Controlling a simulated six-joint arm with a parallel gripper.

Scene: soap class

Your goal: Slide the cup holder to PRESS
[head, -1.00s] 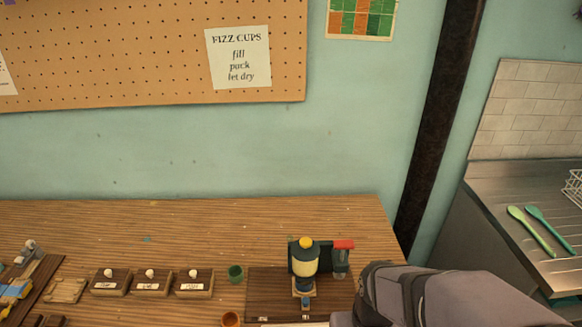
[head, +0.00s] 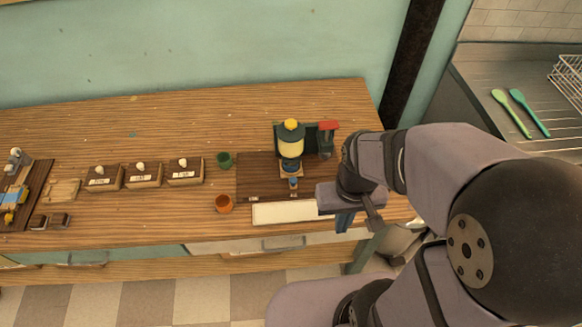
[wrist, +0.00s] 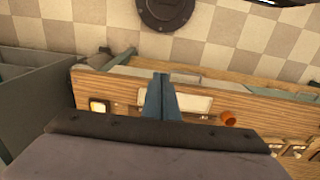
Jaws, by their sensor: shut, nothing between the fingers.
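The lettering on the board's front is too small to read. My gripper (head: 344,222) is right of and in front of the board, apart from the holder. Its blue fingers (wrist: 160,96) are together and empty in the wrist view.
An orange cup (head: 224,204) and a green cup (head: 224,160) stand left of the board. A white tray (head: 285,212) lies in front of it. The bench's back strip is clear.

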